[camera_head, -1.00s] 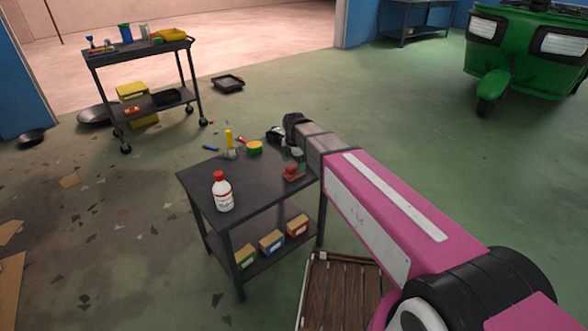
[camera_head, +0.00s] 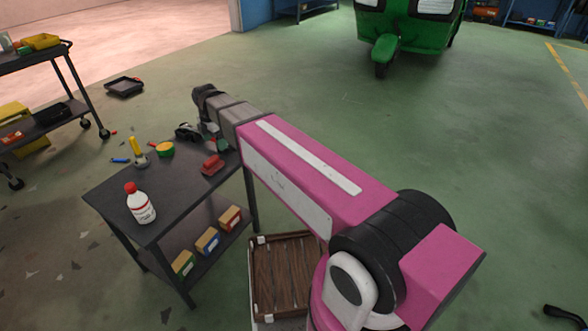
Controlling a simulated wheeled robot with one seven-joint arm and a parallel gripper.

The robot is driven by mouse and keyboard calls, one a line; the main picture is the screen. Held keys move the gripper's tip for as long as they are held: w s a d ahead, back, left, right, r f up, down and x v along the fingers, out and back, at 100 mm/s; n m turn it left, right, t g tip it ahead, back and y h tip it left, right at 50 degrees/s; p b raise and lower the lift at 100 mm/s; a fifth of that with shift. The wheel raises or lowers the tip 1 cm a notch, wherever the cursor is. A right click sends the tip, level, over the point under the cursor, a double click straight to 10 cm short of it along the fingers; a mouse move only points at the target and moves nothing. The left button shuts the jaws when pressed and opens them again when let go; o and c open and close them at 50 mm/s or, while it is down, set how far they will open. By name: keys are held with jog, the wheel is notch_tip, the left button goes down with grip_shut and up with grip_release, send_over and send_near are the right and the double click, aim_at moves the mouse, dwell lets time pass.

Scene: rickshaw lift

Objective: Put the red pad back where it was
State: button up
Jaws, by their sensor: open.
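The red pad (camera_head: 212,167) lies on the dark top of the small table (camera_head: 167,181), near its right edge. My gripper (camera_head: 211,144) hangs from the wrist just beyond and above the pad. It is open and appears clear of the pad. My pink arm covers part of the space to the right, and the fingertips are small and hard to make out.
On the table are a white bottle with a red cap (camera_head: 140,204), a round yellow-green item (camera_head: 165,150), a yellow-handled tool (camera_head: 137,149) and a dark object (camera_head: 186,131). A wooden crate (camera_head: 285,275) stands beside the table.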

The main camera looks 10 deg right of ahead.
jog(key=s+d+f+m, duration=0.3)
jog(key=d+m, duration=0.5)
jog(key=d, duration=0.3)
jog(key=s+d+f+m, duration=0.4)
jog(key=d+f+m, duration=0.1)
jog(key=d+m, duration=0.4)
jog(key=s+d+f+m, duration=0.4)
jog(key=d+m, duration=0.4)
jog(key=d, duration=0.5)
jog(key=shift+s+f+m, duration=0.15)
jog(key=shift+f+m, duration=0.1)
jog(key=shift+m, duration=0.15)
